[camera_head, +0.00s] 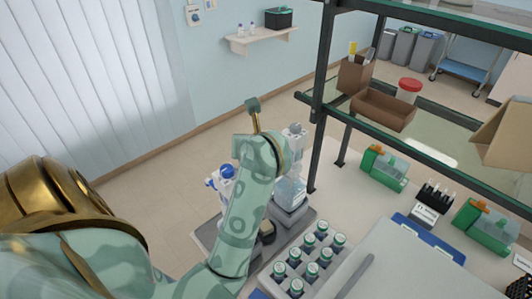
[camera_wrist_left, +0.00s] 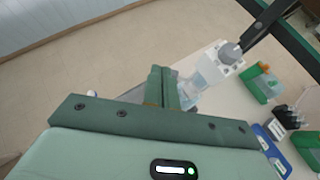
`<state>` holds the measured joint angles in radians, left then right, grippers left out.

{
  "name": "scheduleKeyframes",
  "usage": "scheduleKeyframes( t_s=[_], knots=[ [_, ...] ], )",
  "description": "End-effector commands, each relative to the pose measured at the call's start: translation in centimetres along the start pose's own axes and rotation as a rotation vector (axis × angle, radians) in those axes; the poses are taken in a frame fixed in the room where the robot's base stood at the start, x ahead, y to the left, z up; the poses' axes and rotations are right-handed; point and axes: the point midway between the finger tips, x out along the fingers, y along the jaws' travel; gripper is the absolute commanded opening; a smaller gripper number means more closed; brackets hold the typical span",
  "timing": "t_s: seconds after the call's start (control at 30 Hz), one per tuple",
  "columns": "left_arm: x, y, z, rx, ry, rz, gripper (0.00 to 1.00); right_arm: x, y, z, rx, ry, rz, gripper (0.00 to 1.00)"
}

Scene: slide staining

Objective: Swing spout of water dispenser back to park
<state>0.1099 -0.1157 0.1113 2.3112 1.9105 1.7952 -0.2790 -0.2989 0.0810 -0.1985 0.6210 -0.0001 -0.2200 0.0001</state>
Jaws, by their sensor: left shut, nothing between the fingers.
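The water dispenser, a pale unit with a clear bluish body (camera_head: 290,191) and a white head with a grey knob (camera_head: 294,131), stands upright on the bench, right of my left wrist. In the left wrist view, its white head (camera_wrist_left: 221,62) shows right of my fingers, with the clear body partly behind them. I cannot make out the spout or its direction. My left gripper (camera_wrist_left: 163,82) is shut and empty, close beside the dispenser; I cannot tell whether it touches. In the head view, my arm hides its fingers. My right gripper is not in view.
A blue-and-white bottle (camera_head: 224,174) stands left of my forearm. A rack of several capped bottles (camera_head: 304,269) is in front. Green boxes (camera_head: 385,168) and a dark slide rack (camera_head: 431,204) stand to the right. A black shelf post (camera_head: 321,110) rises behind the dispenser.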

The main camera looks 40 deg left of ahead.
Motion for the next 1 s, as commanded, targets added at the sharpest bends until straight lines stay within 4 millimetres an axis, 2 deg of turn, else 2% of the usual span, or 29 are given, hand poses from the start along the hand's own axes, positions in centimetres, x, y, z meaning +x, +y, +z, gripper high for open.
scheduleKeyframes(
  t_s=[0.1, 0.2, 0.37, 0.6, 0.8, 1.0],
  knots=[
    [-0.4, -2.0, -2.9, -0.028, 0.154, -0.104, 0.0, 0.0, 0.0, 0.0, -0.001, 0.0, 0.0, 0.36],
    [-0.5, -2.4, -3.9, -0.028, 0.209, -0.127, 0.0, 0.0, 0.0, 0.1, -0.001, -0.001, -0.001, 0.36],
    [0.8, -2.6, -4.4, -0.008, 0.213, -0.127, 0.0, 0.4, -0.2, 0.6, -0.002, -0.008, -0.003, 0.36],
    [5.1, -3.1, -5.3, -0.009, 0.213, -0.125, 0.0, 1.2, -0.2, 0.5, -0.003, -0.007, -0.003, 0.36],
    [7.9, -3.5, -5.9, -0.01, 0.213, -0.124, 0.0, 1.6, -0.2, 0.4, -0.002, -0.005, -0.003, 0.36],
    [9.1, -3.7, -6.0, -0.011, 0.211, -0.126, 0.0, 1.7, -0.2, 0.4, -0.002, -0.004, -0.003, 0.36]
  ],
)
